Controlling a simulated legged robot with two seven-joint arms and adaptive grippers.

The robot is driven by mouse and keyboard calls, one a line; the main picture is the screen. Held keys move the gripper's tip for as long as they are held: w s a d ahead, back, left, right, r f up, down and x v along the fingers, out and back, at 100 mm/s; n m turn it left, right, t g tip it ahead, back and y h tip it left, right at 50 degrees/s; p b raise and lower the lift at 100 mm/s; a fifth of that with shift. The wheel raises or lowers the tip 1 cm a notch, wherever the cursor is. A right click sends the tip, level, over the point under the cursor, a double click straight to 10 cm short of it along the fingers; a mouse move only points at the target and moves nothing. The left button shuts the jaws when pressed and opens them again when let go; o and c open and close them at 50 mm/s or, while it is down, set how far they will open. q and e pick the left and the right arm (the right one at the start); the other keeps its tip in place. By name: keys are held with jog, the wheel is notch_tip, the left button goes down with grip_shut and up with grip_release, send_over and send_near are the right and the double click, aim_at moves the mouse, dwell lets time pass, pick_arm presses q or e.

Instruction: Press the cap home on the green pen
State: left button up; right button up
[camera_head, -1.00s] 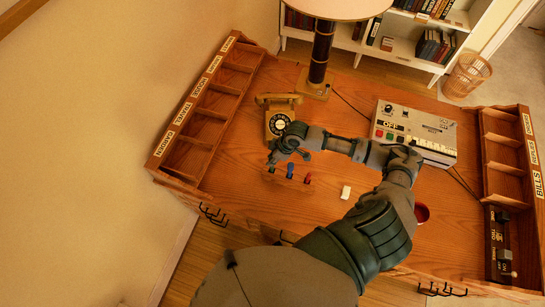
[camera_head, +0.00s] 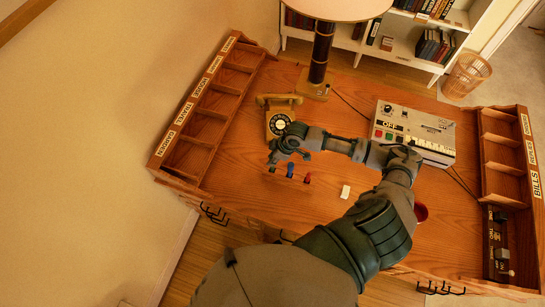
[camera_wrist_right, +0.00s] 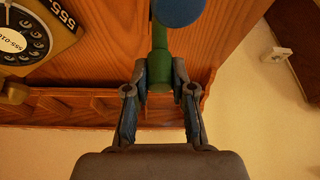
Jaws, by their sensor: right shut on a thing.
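The green pen (camera_wrist_right: 159,40) shows in the right wrist view, with a wider green part (camera_wrist_right: 159,74), which looks like its cap, between the fingers. My right gripper (camera_wrist_right: 160,86) is shut on this cap; in the head view the right gripper (camera_head: 273,160) is over the left end of a small pen stand. I cannot tell whether the cap is fully seated. A blue pen (camera_head: 291,170) and a red pen (camera_head: 308,178) stand to its right. A round blue end (camera_wrist_right: 178,9) shows close beyond the green pen. My left gripper is not in view.
A rotary telephone (camera_head: 280,123) is just behind the gripper. A lamp (camera_head: 319,65) and a grey control box (camera_head: 413,130) stand farther back. A white block (camera_head: 345,191) and a red cup (camera_head: 421,212) are to the right. Wooden compartments (camera_head: 205,105) line the left edge.

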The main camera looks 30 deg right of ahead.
jog(key=shift+p, duration=0.5)
dwell(0.5)
jog(key=shift+f+p, duration=0.15)
jog(key=shift+p, duration=0.65)
dwell(1.2)
jog(key=o, duration=1.3)
notch_tip(320, 180, up, 2)
jog(key=shift+r+p, duration=0.2)
jog(key=shift+p, duration=1)
jog(key=shift+r, duration=2.3)
